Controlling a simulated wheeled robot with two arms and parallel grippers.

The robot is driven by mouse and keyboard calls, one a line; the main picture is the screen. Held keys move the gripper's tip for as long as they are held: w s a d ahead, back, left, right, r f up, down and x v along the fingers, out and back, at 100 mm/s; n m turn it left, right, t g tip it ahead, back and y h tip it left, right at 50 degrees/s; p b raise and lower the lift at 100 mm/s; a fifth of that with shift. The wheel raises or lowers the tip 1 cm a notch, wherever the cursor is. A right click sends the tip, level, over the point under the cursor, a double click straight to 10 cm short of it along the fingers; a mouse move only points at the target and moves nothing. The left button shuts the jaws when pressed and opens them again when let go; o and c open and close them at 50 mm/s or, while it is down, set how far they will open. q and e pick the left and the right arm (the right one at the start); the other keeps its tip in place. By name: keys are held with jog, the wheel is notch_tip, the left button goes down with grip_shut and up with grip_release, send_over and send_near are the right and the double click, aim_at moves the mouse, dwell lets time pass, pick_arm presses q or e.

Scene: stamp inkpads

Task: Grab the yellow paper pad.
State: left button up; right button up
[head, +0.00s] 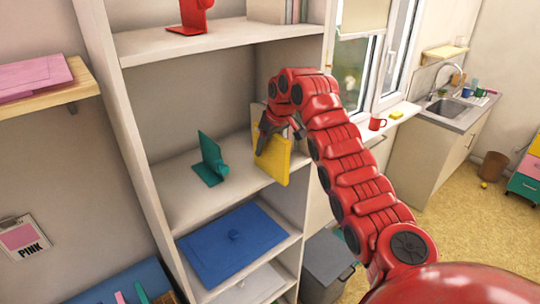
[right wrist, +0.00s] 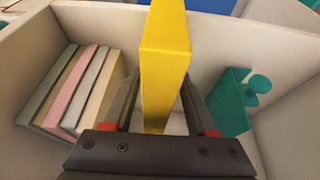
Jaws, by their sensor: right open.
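The yellow paper pad (head: 273,158) stands upright on the middle shelf of the white shelving unit, near its front right edge. In the right wrist view the pad (right wrist: 166,62) runs between the two fingers. My right gripper (head: 270,130) is at the pad in the head view. In the right wrist view my right gripper (right wrist: 160,108) is open, with one finger on each side of the pad. A gap shows beside the pad on the right; on the left the finger is close, and I cannot tell if it touches. My left gripper is not in view.
A teal bookend (head: 209,160) stands left of the pad on the same shelf. Several books (right wrist: 78,90) stand on the pad's other side. A blue flat box (head: 233,238) lies on the shelf below. A red bookend (head: 190,16) is on the shelf above.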

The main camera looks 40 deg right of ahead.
grip_shut()
dwell(0.3)
dwell(1.2)
